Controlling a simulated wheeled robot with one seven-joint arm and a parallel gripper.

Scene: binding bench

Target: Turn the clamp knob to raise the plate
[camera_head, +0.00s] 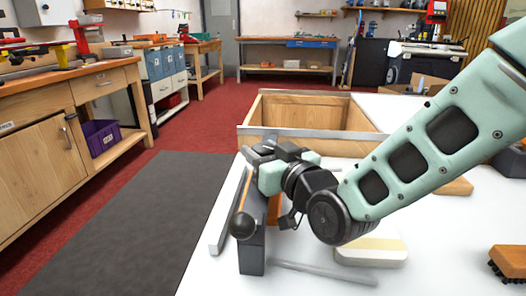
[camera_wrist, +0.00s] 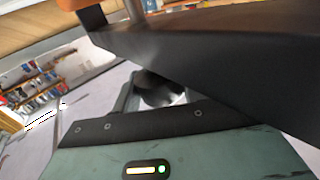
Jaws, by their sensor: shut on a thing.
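My gripper (camera_head: 264,152) is at the far end of a dark clamp device on the white table. In the wrist view, a round black knob (camera_wrist: 160,90) shows just beyond the dark edge of my gripper, between its fingers. I am shut on this knob; the fingertips are mostly hidden. A dark bar of the device (camera_wrist: 215,60) crosses close in front of the wrist camera. In the head view, the device has a dark upright block (camera_head: 251,255) and a black ball (camera_head: 243,225) at its near end. An orange strip (camera_head: 273,209) shows beside it. The height of the plate cannot be told.
A light metal strip (camera_head: 226,222) runs along the table's left edge. A grey rod (camera_head: 322,273) and a cream block (camera_head: 372,251) lie near the front. An orange-brown brush (camera_head: 509,262) is at the right. An open wooden box (camera_head: 303,112) stands behind my gripper.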

